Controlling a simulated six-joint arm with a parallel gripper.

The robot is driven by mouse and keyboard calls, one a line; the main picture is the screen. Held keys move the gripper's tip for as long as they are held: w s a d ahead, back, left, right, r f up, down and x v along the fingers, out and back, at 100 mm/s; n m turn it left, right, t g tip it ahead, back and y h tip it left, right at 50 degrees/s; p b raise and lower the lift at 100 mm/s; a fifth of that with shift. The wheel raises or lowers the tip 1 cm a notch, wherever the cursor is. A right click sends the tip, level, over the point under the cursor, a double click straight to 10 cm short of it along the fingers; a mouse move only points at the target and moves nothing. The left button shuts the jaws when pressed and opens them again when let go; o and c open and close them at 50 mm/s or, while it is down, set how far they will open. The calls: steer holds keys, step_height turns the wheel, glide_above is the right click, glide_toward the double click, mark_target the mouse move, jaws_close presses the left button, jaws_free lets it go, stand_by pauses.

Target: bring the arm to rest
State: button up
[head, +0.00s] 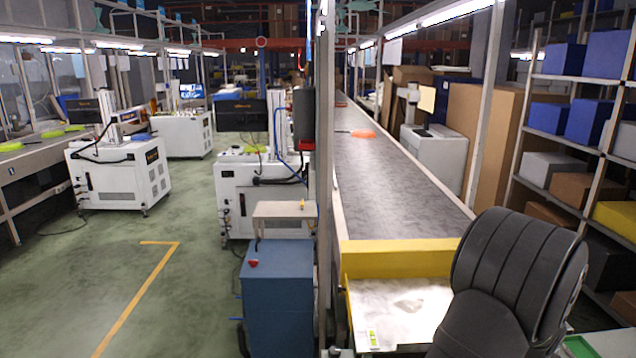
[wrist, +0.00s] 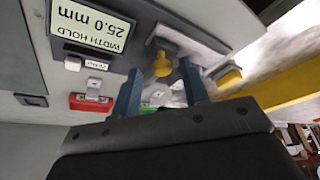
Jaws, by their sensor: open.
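My gripper (wrist: 161,67) shows in the wrist view with its two blue-grey fingers apart. It is open, with nothing clearly held between them. A yellow knob (wrist: 162,64) on a grey base appears between the fingertips, beyond them; I cannot tell how far. A display panel (wrist: 95,25) at the upper left reads "WIDTH HOLD 25.0 mm", upside down. In the head view I cannot make out my gripper. The conveyor (head: 395,180) runs away from the yellow end bar (head: 400,259), with a flat orange thing (head: 362,134) far along it.
A pale worktop (head: 400,305) lies before the yellow bar. A blue cabinet (head: 278,295) stands left of it. Shelves with boxes (head: 585,185) line the right. A red block (wrist: 90,102) is near the fingers.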

steer(key=v, duration=1.7)
steer(key=x, duration=1.7)
steer(key=shift+w+f, duration=0.1)
steer(key=shift+f, duration=0.3)
steer(key=shift+w+r, duration=0.4)
steer(key=shift+w, duration=0.3)
steer(key=v, duration=1.7)
steer(key=w+d+m+g+y, duration=0.1)
steer(key=w+d+m+y, duration=0.1)
steer(key=w+d+m, duration=0.2)
steer(key=shift+w+d+m+g, duration=0.4)
steer(key=shift+w+m, duration=0.3)
steer(key=shift+w, duration=0.55)
